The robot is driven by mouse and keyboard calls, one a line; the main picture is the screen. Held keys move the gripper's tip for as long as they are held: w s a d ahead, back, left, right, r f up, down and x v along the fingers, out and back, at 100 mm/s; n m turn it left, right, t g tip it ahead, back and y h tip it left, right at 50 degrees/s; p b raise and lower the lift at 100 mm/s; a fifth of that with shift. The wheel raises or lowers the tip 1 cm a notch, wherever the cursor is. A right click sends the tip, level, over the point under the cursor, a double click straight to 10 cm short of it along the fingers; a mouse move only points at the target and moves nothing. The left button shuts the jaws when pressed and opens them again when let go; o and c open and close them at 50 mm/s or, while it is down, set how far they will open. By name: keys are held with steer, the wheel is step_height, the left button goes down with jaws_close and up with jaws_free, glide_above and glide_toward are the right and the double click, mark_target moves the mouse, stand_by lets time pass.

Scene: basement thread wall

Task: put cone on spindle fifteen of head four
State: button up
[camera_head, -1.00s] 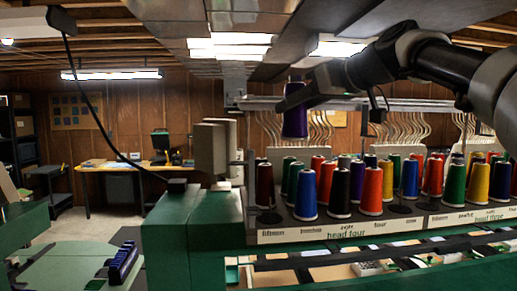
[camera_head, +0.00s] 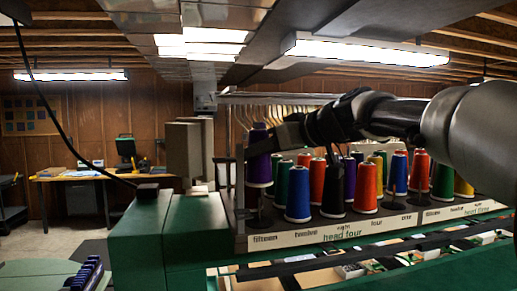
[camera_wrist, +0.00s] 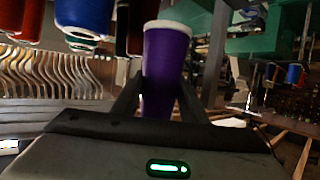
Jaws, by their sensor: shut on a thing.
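My gripper (camera_head: 268,141) is shut on a purple cone (camera_head: 259,168), near the left end of the thread rack. The cone looks upright, over the front left spot above the "fifteen" label (camera_head: 264,239) of head four. Its lower end is above the rack deck; I cannot tell whether the spindle is inside it. A dark spindle base (camera_head: 254,222) shows below. In the wrist view the purple cone (camera_wrist: 166,70) sits between both fingers (camera_wrist: 157,100).
Several cones stand close to the right, including a blue one (camera_head: 298,194), a black one (camera_head: 333,192) and an orange one (camera_head: 366,188). A green machine housing (camera_head: 190,235) is at left. A thin upright post (camera_head: 240,190) stands at the rack's left end.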

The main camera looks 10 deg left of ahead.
mark_target(265, 185)
step_height(265, 185, down, 7)
steer(key=b, duration=0.3)
steer(key=shift+b, duration=0.35)
steer(key=shift+f+b, duration=0.75)
steer(key=shift+b, duration=0.2)
steer(key=shift+b, duration=0.5)
steer(key=shift+f+b, duration=0.3)
steer(key=shift+b, duration=0.05)
steer(key=shift+r, duration=0.1)
steer(key=o, duration=1.2)
steer(key=shift+d, duration=0.1)
